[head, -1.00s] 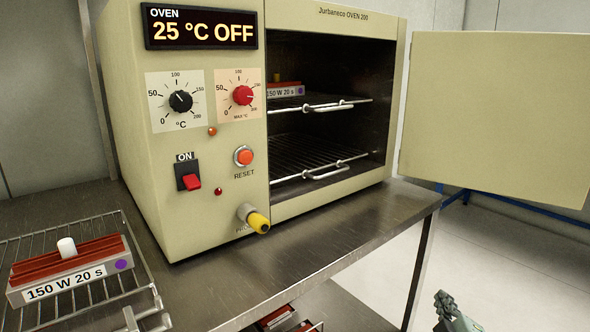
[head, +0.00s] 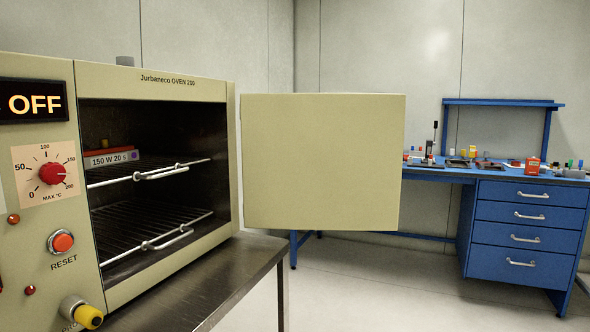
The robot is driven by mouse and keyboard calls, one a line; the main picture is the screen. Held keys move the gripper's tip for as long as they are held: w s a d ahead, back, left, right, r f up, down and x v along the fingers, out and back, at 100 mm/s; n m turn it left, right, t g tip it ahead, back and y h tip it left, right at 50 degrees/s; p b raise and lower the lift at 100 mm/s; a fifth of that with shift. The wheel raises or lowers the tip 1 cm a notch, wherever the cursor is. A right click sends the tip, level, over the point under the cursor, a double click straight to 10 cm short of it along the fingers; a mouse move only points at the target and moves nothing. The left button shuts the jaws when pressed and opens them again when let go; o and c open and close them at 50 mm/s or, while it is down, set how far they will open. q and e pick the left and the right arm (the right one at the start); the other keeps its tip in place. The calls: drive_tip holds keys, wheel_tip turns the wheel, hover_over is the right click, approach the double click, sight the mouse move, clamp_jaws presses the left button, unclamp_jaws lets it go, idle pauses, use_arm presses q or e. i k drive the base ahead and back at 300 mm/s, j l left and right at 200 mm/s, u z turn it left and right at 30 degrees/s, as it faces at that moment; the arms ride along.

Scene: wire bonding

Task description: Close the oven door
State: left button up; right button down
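The beige oven (head: 165,85) stands on a metal table at the left, its display partly cut off and reading OFF. Its door (head: 322,162) is wide open, swung out to the right of the oven mouth, with its flat beige face toward me. Inside, a box labelled 150 W 20 s (head: 111,159) sits on the upper wire rack (head: 180,166). The lower rack (head: 165,235) looks empty. Neither of my grippers shows in the head view now.
The metal table (head: 235,268) ends just right of the oven. A blue workbench (head: 470,182) with drawers and several small items stands at the back right. Open floor (head: 430,280) lies between the table and the bench.

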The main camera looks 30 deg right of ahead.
sight(311, 161)
drive_tip(key=k+l+u, duration=0.15)
drive_tip(key=l, duration=0.65)
drive_tip(key=l+u, duration=0.4)
drive_tip(key=l, duration=0.75)
drive_tip(key=l+u, duration=0.3)
drive_tip(key=l, duration=0.45)
drive_tip(key=l+u, duration=0.35)
drive_tip(key=l, duration=0.4)
drive_tip(key=k+l+u, duration=0.15)
drive_tip(key=l+u, duration=0.15)
drive_tip(key=l, duration=0.45)
drive_tip(key=l+u, duration=0.25)
drive_tip(key=l, duration=0.3)
drive_tip(key=l+u, duration=0.25)
drive_tip(key=l, duration=0.35)
drive_tip(key=i+l+u, duration=0.1)
drive_tip(key=l, duration=0.25)
drive_tip(key=i+l+u, duration=0.1)
drive_tip(key=l, duration=0.25)
drive_tip(key=i+l, duration=0.2)
drive_tip(key=l, duration=0.15)
drive_tip(key=k+l+u, duration=0.25)
drive_tip(key=k+l, duration=0.6)
drive_tip(key=k, duration=0.05)
